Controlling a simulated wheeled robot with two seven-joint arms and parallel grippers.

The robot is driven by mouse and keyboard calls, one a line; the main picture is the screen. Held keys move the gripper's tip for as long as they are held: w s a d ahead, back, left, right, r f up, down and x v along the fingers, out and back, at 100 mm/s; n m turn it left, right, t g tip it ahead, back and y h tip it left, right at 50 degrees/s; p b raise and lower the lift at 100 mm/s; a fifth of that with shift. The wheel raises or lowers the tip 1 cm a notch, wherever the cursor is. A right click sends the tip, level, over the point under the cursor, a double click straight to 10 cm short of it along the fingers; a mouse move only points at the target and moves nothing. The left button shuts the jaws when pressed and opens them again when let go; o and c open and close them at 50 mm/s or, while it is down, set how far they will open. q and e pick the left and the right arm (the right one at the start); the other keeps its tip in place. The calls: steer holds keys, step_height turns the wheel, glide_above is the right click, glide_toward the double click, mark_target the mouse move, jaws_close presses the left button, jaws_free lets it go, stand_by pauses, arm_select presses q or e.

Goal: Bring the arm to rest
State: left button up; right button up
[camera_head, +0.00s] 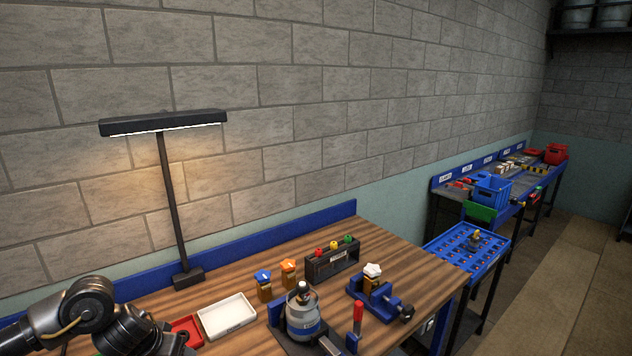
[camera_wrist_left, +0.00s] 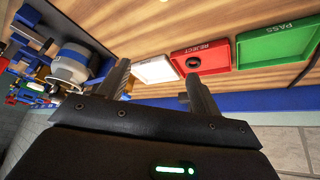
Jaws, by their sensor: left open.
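My left arm (camera_head: 90,312) comes in at the lower left of the head view, beside the wooden workbench (camera_head: 405,262). My left gripper (camera_wrist_left: 158,88) shows in the left wrist view, with its two fingers spread and nothing between them. Beyond the fingers lie a white tray (camera_wrist_left: 152,76), a red tray marked REJECT (camera_wrist_left: 213,51) with a dark round part (camera_wrist_left: 193,63) in it, and a green tray marked PASS (camera_wrist_left: 272,47). The gripper's fingers are out of sight in the head view. My right gripper is in neither view.
A lamp (camera_head: 165,123) stands at the back of the bench. A grey round device (camera_head: 304,318), a blue vise (camera_head: 383,303) and a dark rack with colored knobs (camera_head: 332,262) stand to the right of the trays. A blue perforated table (camera_head: 455,268) stands farther right.

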arm_select(q)
steer(key=s+d+f+m+t+h, duration=0.15)
steer(key=s+d, duration=0.25)
steer(key=d, duration=0.6)
steer(key=s+d+f+m+t+h, duration=0.1)
steer(key=s+d+f+m+h, duration=0.25)
steer(key=d, duration=0.65)
steer(key=s+a+f+n+g+y, duration=0.15)
steer(key=s+a, duration=0.25)
steer(key=s, duration=0.5)
steer(key=s+a+f+n+g+y, duration=0.1)
steer(key=s+a+f+g+y, duration=0.2)
steer(key=s, duration=0.5)
steer(key=s+a+f+n+y, duration=0.1)
steer(key=s+a+f+n, duration=0.15)
steer(key=s+a, duration=0.45)
steer(key=s+d+f+m+g+b, duration=0.2)
steer(key=f+b, duration=0.6)
steer(key=f, duration=2.6)
steer(key=s+a+f+b, duration=0.2)
steer(key=s+f+b, duration=0.3)
steer(key=s+f, duration=1.2)
step_height(320, 180, down, 4)
steer(key=shift+a+n+g, duration=0.3)
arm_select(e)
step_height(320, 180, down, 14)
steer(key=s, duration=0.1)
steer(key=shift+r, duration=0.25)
